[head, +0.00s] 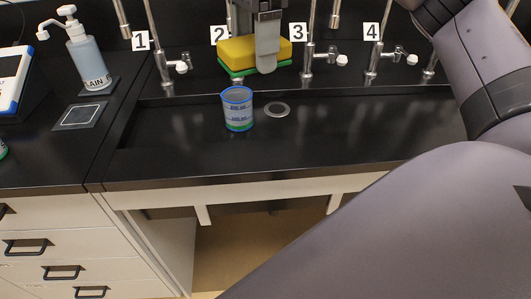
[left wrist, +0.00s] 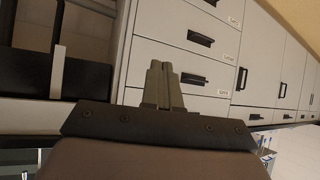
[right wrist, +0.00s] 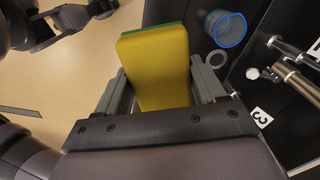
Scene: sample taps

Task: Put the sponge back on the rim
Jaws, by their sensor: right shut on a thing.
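The sponge (head: 237,52), yellow with a green underside, is at the back of the sink between the labels 2 and 3. My right gripper (head: 267,48) is shut on it from above, and it also shows between both fingers in the right wrist view (right wrist: 156,72). The sponge looks level and overlaps the rear rim (head: 205,80) in the head view. I cannot tell whether it touches the rim. My left gripper (left wrist: 162,84) shows only in its wrist view, with its fingers together and nothing seen between them, in front of drawers.
A blue-rimmed beaker (head: 237,110) stands in the sink beside the round drain (head: 277,110). Several taps (head: 308,60) stand along the rear rim close to the sponge. A soap bottle (head: 86,60) stands on the left counter. The sink's right part is clear.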

